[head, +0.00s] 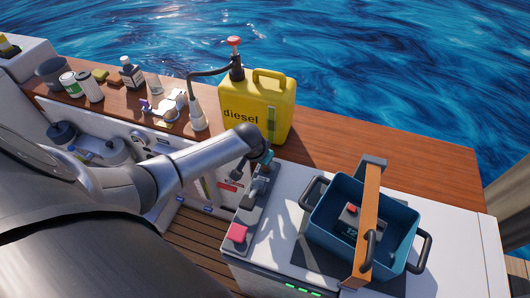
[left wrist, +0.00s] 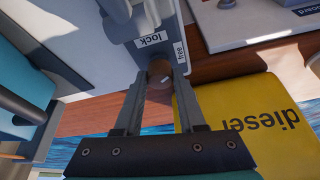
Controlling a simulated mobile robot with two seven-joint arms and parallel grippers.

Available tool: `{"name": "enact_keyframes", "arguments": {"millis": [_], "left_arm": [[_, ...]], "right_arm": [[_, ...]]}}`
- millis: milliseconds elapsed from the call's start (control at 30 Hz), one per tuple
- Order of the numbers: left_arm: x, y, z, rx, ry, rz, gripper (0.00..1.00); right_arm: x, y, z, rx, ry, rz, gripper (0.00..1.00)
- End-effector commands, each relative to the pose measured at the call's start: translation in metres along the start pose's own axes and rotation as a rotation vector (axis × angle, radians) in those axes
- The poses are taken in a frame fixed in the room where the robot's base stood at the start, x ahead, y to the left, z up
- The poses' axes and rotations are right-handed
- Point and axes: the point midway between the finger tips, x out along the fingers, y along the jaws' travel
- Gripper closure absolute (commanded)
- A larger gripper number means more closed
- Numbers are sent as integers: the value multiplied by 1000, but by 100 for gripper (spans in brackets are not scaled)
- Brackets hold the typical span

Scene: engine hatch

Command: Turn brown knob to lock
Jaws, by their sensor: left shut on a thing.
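The brown knob (left wrist: 160,74) sits on a grey plate, between labels reading "lock" (left wrist: 152,40) and "free" (left wrist: 181,52) in the left wrist view. A pale mark on the knob shows. My left gripper (left wrist: 158,88) is shut on the knob, with a finger on each side of it. In the head view my left gripper (head: 258,157) is at the far end of the grey plate (head: 248,215) on the white cabinet, and it hides the knob there. My right gripper is not in view.
A yellow diesel can (head: 256,108) stands close behind my left gripper. A pink-red block (head: 237,233) is at the plate's near end. A blue crate (head: 327,215) with an orange board (head: 369,215) stands to the right. Bottles and cans line the wooden ledge at left.

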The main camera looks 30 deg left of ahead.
Motion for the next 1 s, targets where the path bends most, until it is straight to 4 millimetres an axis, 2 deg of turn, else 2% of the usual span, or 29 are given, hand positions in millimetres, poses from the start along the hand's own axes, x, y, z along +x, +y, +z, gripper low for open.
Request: {"name": "enact_keyframes", "arguments": {"millis": [33,100,400,633,1000], "left_arm": [[-5,3,-1,-45,-5,-14,100],[-4,4,0,-107,-5,-39,100],[-2,6,0,-371,-5,-148,100],[0,6,-1,-569,-3,-231,100],[2,7,-2,-820,-2,-336,100]], "right_arm": [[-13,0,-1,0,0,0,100],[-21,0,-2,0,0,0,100],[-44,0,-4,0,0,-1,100],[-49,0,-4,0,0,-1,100],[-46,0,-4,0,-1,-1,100]]}}
